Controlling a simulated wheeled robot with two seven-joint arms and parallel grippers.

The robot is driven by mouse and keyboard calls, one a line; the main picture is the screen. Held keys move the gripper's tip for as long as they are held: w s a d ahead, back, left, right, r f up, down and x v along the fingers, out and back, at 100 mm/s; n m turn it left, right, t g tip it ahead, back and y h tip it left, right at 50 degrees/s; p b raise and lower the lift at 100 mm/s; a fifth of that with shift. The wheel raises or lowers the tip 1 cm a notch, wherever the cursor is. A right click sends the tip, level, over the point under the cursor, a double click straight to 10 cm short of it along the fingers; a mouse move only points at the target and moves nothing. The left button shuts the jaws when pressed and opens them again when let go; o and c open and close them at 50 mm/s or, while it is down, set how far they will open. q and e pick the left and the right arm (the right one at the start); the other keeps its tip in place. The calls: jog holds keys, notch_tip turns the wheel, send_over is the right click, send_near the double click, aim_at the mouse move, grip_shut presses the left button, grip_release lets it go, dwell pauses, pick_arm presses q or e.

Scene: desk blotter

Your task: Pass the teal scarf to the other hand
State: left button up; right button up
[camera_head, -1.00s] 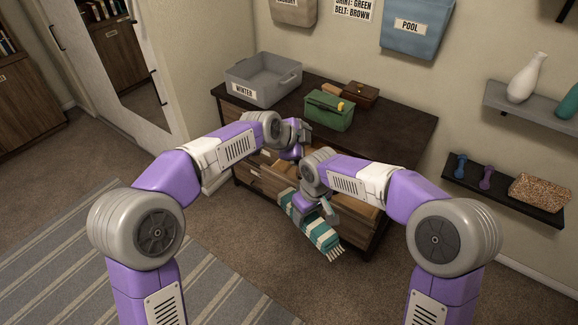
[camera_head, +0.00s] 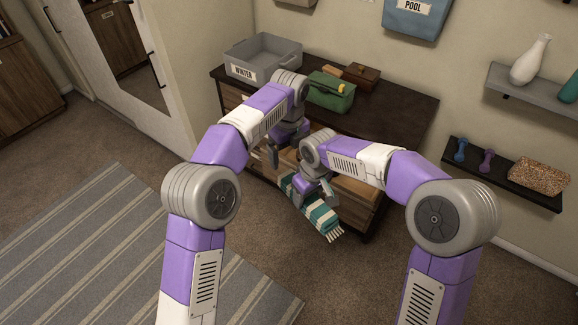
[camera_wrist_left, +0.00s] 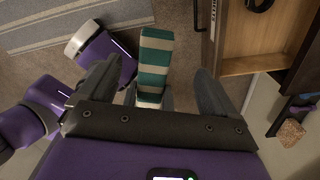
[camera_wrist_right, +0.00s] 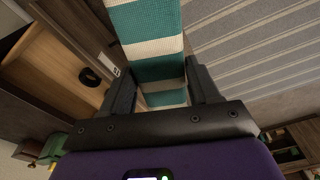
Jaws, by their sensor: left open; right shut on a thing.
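The teal scarf (camera_head: 322,216) has cream stripes and a fringed end. In the head view it hangs at a slant in front of the dresser. My right gripper (camera_head: 313,190) is shut on it; in the right wrist view the scarf (camera_wrist_right: 155,68) runs out between the fingers (camera_wrist_right: 160,92). My left gripper (camera_head: 284,150) is open, just left of and above my right one. In the left wrist view the scarf (camera_wrist_left: 154,60) shows between the spread left fingers (camera_wrist_left: 155,90), with clear gaps on both sides. Whether it lies within their reach I cannot tell.
The dark dresser (camera_head: 395,120) bears a grey WINTER bin (camera_head: 285,50), a green box (camera_head: 330,95) and a brown box (camera_head: 362,76). An open drawer (camera_wrist_left: 255,65) with a dark coiled thing is close beside the grippers. A striped rug (camera_head: 110,240) lies on the floor at left.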

aim_at(289, 174)
pick_arm(q)
notch_tip(289, 174, down, 10)
jog(key=shift+f, duration=0.15)
jog(key=shift+c, duration=0.4)
jog(key=c, duration=1)
pick_arm(e)
jog(key=o, duration=1.3)
